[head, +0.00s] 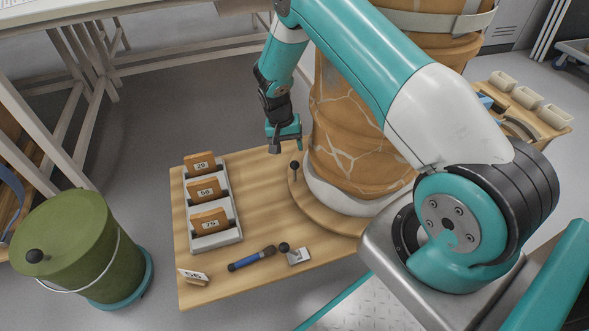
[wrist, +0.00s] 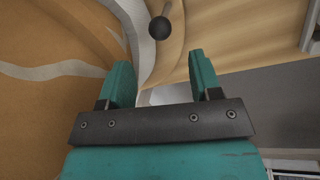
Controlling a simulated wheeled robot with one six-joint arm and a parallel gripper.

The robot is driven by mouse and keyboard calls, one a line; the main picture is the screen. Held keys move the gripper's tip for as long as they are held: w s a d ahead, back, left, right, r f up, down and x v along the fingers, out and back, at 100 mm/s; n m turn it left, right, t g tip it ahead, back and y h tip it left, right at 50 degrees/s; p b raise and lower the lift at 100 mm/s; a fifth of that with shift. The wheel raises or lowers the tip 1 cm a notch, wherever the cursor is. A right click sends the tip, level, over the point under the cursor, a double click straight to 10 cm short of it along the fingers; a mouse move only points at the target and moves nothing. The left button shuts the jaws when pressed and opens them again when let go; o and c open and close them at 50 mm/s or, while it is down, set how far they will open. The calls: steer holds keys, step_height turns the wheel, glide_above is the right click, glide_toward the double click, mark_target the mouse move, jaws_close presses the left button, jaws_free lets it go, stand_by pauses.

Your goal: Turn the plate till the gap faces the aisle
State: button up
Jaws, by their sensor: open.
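The plate is a round wooden turntable (head: 338,222) on the wooden table, under a large orange-brown jar (head: 345,140) with pale crack seams. A peg with a black ball knob (head: 294,165) stands up from the plate's left edge. In the wrist view the knob (wrist: 159,28) is just beyond my fingertips, between their lines, not held. My gripper (head: 287,148) is open and empty, above the knob and close to the jar's left side; both fingers (wrist: 161,72) show in the wrist view. I see no clear gap in the jar; my arm hides part of it.
A grey rack (head: 214,238) holds several numbered sherds at the table's left. A green lidded bucket (head: 75,245) stands on the floor left.

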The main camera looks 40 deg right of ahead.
mark_target(294, 162)
steer(key=f+b, duration=0.1)
steer(key=f, duration=0.2)
steer(key=d+f+b, duration=0.1)
steer(key=f, duration=0.2)
steer(key=s+f+b, duration=0.1)
steer(key=f, duration=0.2)
steer(key=shift+d, duration=0.2)
steer(key=shift+r, duration=0.1)
jaws_close()
steer(key=w+d+m, duration=0.1)
steer(key=w+d+b, duration=0.1)
steer(key=w, duration=0.1)
steer(key=w+m+b, duration=0.1)
steer(key=shift+w+d+f+m, duration=0.2)
steer(key=shift+d+m, duration=0.1)
steer(key=shift+d, duration=0.1)
steer(key=shift+w+d+r, duration=0.1)
steer(key=shift+w+d, duration=0.05)
steer(key=shift+r, duration=0.1)
jaws_free()
